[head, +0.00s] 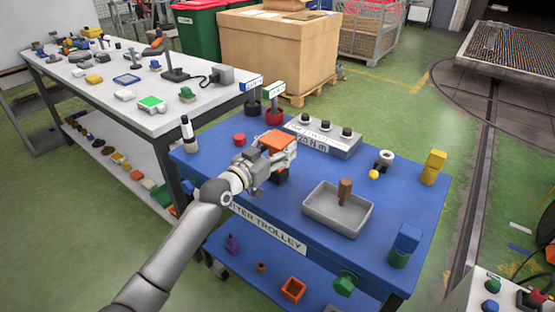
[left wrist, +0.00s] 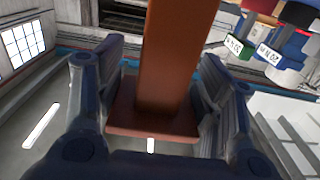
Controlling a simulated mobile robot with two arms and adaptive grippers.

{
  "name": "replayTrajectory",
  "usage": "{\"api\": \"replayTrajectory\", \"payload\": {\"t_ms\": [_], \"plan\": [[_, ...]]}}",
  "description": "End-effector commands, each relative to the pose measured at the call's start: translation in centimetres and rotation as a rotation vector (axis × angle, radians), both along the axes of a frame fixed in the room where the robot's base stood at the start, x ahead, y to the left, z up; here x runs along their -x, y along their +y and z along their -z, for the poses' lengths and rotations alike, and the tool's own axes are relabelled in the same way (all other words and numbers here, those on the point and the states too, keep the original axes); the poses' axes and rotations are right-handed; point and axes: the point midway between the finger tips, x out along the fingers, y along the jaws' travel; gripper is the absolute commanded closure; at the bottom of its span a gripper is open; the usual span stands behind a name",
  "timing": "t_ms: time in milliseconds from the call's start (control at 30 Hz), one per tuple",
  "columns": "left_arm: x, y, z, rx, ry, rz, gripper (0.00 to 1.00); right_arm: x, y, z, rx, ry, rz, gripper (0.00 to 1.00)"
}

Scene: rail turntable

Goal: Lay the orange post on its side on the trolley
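The orange post (left wrist: 175,60) fills the middle of the left wrist view, with its flat wider plate at the lower end in that picture. In the head view its square orange top (head: 278,141) shows over the blue trolley (head: 240,203); its shaft is mostly hidden by my gripper. My left gripper (head: 277,163) reaches in level at the post. In the left wrist view its two fingers (left wrist: 162,85) stand either side of the shaft, with narrow gaps showing beside it, so it looks open around the post. My right gripper is out of view.
A grey tray (head: 325,212) with a brown peg stands right of the gripper. A grey box with black knobs (head: 322,138) is behind. A red piece (head: 239,139) and a white-and-black item (head: 187,132) are to the left. The trolley's front strip is clear.

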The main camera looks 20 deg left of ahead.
Motion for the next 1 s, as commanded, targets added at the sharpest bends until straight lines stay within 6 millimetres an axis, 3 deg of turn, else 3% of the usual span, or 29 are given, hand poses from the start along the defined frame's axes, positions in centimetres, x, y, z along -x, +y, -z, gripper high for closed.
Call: {"api": "replayTrajectory", "payload": {"t_ms": [67,300,667,867,1000], "plan": [[0.0,0.0,0.0,0.0,0.0,0.0,0.57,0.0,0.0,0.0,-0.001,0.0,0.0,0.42],[0.0,0.0,-0.3,0.001,-0.007,-0.001,0.88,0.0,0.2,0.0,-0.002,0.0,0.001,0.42],[0.0,0.0,-1.1,0.003,-0.008,0.0,0.9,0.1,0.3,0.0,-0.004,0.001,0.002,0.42],[0.0,0.0,-3.7,0.001,-0.011,0.0,0.9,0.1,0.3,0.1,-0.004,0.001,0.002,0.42],[1.8,-0.3,-5.7,0.002,-0.01,0.001,0.9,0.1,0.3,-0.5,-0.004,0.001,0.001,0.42]]}}
